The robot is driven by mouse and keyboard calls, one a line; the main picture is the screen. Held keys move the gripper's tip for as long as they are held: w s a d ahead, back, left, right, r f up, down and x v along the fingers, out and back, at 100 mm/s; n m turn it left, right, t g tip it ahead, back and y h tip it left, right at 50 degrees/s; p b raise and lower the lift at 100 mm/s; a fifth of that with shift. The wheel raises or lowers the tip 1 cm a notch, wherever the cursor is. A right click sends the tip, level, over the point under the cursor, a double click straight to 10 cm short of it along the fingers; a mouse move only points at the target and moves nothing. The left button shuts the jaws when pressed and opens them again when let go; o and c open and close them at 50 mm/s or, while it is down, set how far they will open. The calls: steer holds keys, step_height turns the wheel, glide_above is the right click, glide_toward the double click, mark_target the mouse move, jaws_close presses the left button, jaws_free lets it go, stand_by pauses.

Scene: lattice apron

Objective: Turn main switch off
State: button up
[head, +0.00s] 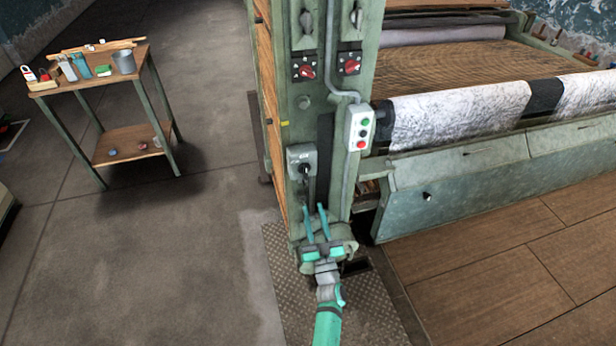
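A grey switch box (296,156) with a black rotary handle is mounted on the green machine column (330,215). It looks like the main switch, but its label is too small to read. The handle points roughly downward. My gripper (315,208) is just below this box in the picture, its two teal fingers pointing up and apart with nothing between them. I cannot tell how far the fingertips are from the column. The switch box is not covered by the gripper.
Two red rotary knobs (306,71) and (350,67) sit higher on the column. A push-button box (359,128) with green, white and red buttons is right of the switch. A side table (122,82) with small items stands left. The floor between is clear.

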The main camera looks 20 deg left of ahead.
mark_target(307, 172)
steer(key=shift+n+g+y, duration=0.4)
steer(key=shift+n+y, duration=0.1)
steer(key=shift+n, duration=0.1)
steer(key=x, duration=0.8)
steer(key=w+d+x, duration=0.1)
steer(key=x, duration=0.4)
jaws_close()
